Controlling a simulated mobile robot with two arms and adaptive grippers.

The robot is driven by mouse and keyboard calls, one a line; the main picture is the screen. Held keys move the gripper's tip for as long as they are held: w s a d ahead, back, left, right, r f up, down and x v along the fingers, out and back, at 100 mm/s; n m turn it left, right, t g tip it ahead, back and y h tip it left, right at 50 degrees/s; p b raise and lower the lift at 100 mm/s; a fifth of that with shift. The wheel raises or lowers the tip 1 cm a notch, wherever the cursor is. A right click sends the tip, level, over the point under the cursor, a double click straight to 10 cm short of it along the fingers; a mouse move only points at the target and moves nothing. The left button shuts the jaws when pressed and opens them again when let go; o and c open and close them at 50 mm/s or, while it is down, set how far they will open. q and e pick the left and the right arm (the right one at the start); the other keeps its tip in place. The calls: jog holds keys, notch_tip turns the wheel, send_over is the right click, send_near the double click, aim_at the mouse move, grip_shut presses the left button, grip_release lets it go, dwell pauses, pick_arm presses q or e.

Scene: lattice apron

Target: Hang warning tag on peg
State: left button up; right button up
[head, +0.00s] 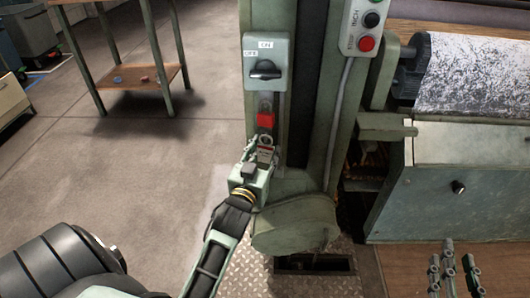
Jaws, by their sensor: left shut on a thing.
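My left gripper (258,158) is shut on the warning tag (265,155), a small pale tag partly covered by the fingers. The gripper is in front of the green machine column, just below a red padlock-like block (266,120). I cannot make out the peg clearly; the gripper and tag may hide it. Whether the tag touches the column cannot be told. My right gripper (455,265) is at the bottom right, empty, with its fingers apart, in front of the brown wooden surface.
A grey ON/OFF switch box (266,84) is above the red block. A button box with a red button (366,44) is at upper right. A speckled roller (474,75) and a grey cabinet (470,180) stand at right. The floor at left is mostly clear before a small table (140,77).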

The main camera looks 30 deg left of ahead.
pick_arm(q)
jog(key=o, duration=1)
jog(key=shift+o, duration=0.8)
jog(key=shift+s, duration=0.1)
